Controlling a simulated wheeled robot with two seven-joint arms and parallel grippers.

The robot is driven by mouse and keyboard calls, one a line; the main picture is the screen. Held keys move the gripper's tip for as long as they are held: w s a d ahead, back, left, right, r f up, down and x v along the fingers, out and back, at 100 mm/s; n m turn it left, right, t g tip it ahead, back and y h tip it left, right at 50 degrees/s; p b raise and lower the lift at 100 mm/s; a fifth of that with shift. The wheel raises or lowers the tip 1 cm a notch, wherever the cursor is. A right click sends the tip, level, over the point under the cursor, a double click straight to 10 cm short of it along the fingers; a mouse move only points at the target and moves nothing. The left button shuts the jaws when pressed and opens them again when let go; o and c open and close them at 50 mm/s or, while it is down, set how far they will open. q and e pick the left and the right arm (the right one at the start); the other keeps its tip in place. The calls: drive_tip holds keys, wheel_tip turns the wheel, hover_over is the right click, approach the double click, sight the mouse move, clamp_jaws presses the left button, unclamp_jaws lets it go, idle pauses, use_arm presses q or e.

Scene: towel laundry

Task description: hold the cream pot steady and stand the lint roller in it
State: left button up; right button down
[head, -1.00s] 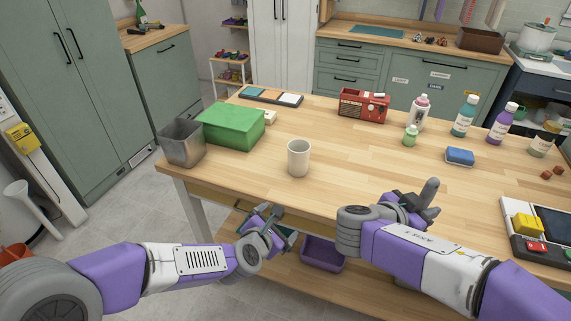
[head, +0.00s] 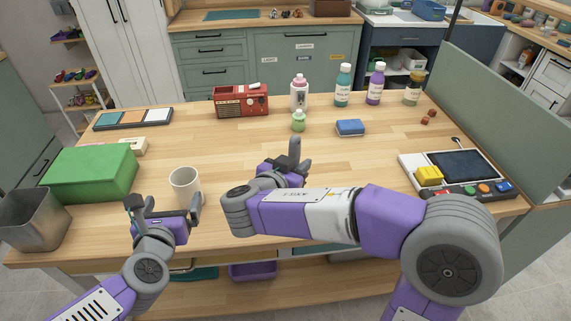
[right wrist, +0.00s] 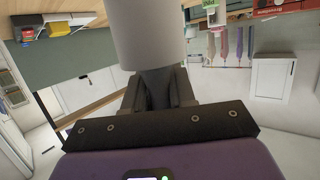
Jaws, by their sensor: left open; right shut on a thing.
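The cream pot (head: 184,182) stands upright and open-topped near the front left of the table. My left gripper (head: 163,206) is open just in front of it; one finger overlaps the pot's lower right in the picture, and I cannot tell whether it touches. My right gripper (head: 282,168) is shut on the lint roller, right of the pot. The roller's grey handle (head: 294,152) sticks up above the fingers in the head view. Its pale roll (right wrist: 153,35) shows beyond the fingers in the right wrist view; the head view hides it behind my gripper.
A green box (head: 92,174) and a metal bin (head: 36,218) stand left of the pot. A device with a dark screen (head: 465,165) is at right.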

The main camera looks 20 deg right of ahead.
use_arm(q)
approach(186, 171)
drive_tip(key=x, duration=0.6)
drive_tip(key=shift+w+d+f, duration=0.1)
drive_tip(key=shift+w+d, duration=0.05)
drive_tip(key=shift+w, duration=0.15)
use_arm(e)
drive_tip(key=w+a+r+n+y, duration=0.5)
drive_tip(key=a+n+y, duration=0.2)
drive_tip(key=a+y, duration=0.1)
drive_tip(key=w+a+r+n+y, duration=0.4)
drive_tip(key=a+r+n+y, duration=0.1)
drive_tip(key=a+n+y, duration=0.2)
drive_tip(key=w+a+r+n+y, duration=0.5)
drive_tip(key=a+n+y, duration=0.3)
drive_tip(key=a, duration=0.3)
drive_tip(key=shift+w+r+g+y, duration=0.3)
drive_tip(key=shift+r+y, duration=0.2)
drive_tip(key=shift+a, duration=0.1)
